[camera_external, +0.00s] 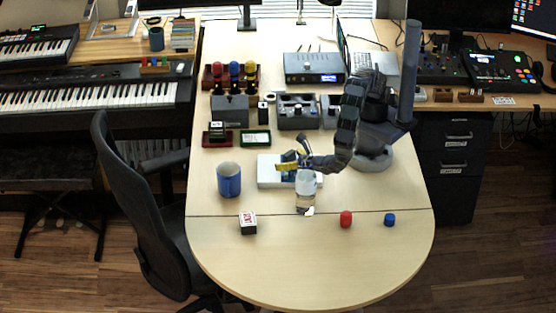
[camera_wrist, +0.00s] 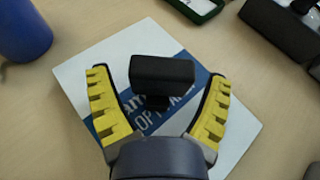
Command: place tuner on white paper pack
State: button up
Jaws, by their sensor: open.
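The white paper pack (camera_external: 265,171) lies flat on the table. In the wrist view the pack (camera_wrist: 85,68) shows a blue band with white lettering. The tuner (camera_wrist: 161,71), a small black block with a short dark lower part, appears over the middle of the pack. I cannot tell whether it fully rests on it. My gripper (camera_wrist: 160,78) is open, its yellow fingers on either side of the tuner with a gap at each side. In the external view my gripper (camera_external: 296,159) is low over the pack, and the tuner is hard to make out there.
A blue mug (camera_external: 229,181) stands left of the pack. A clear-topped jar (camera_external: 306,190) stands close in front of it. A small box (camera_external: 248,223), a red cap (camera_external: 346,219) and a blue cap (camera_external: 390,220) are nearer the front. Dark devices (camera_external: 297,113) stand behind.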

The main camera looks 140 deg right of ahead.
jog(key=v, duration=1.1)
jog(key=shift+a+r, duration=0.2)
jog(key=shift+a, duration=0.15)
jog(key=s+a+r+m+y, duration=0.1)
jog(key=s+r+m+y, duration=0.3)
jog(key=r+m, duration=0.2)
jog(key=s+a+r+m+g+y, duration=0.1)
jog(key=s+r+m+y, duration=0.3)
jog(key=r, duration=0.5)
jog(key=s+a+r+m+y, duration=0.2)
jog(key=s+r+m+y, duration=0.3)
jog(key=r+m, duration=0.2)
jog(key=shift+r+m+g+y, duration=0.2)
jog(key=shift+m+g+y, duration=0.1)
jog(key=shift+m, duration=0.3)
